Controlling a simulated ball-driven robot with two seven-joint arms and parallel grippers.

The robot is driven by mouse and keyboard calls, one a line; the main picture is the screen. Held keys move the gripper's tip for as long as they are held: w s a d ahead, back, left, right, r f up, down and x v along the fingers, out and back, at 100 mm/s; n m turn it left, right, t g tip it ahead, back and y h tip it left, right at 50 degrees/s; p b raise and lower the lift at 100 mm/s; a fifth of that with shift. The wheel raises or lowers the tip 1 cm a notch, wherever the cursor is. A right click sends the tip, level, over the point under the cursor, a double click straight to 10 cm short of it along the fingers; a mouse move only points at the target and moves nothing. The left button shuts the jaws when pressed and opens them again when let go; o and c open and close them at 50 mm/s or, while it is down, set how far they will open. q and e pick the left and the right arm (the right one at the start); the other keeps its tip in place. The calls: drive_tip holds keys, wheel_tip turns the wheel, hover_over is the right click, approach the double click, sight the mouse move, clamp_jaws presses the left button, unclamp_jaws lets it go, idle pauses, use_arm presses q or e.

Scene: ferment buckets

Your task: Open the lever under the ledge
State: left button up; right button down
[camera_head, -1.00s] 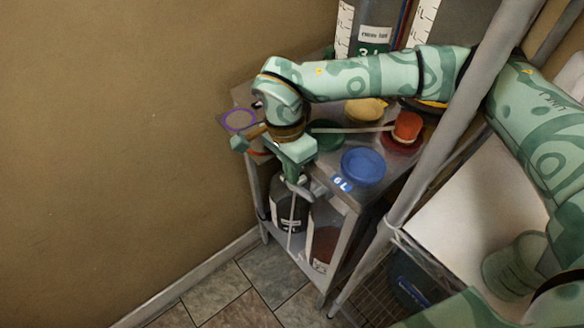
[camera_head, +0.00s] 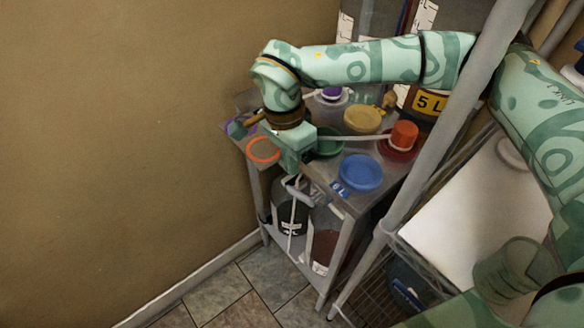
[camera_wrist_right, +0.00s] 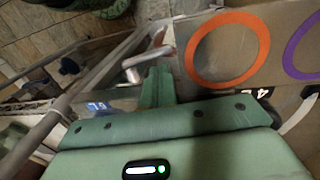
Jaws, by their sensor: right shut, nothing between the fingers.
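A pale grey lever-like piece (camera_head: 303,190) sits just below the front edge of the metal ledge (camera_head: 338,202), at the ledge's left end. In the right wrist view, a light grey bar (camera_wrist_right: 146,60) shows just past the fingers; I take it to be the same lever. My right gripper (camera_head: 290,168) points down at the ledge's edge, right above the lever. Its green fingers also show in the wrist view (camera_wrist_right: 157,86), closed together and empty. I cannot tell whether they touch the lever. My left gripper is not in view.
The ledge holds blue (camera_head: 361,172), yellow (camera_head: 362,119) and red (camera_head: 398,148) lids, and an orange ring mark (camera_head: 263,149). Dark bottles (camera_head: 291,214) stand on the shelf below. A slanted grey post (camera_head: 428,147) stands at the right, a brown wall (camera_head: 120,130) at the left.

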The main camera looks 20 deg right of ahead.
wheel_tip(320, 180, up, 13)
drive_tip(key=w+p, duration=0.1)
drive_tip(key=p, duration=0.1)
drive_tip(key=shift+w+a+p, duration=0.25)
drive_tip(key=shift+a+p, duration=0.05)
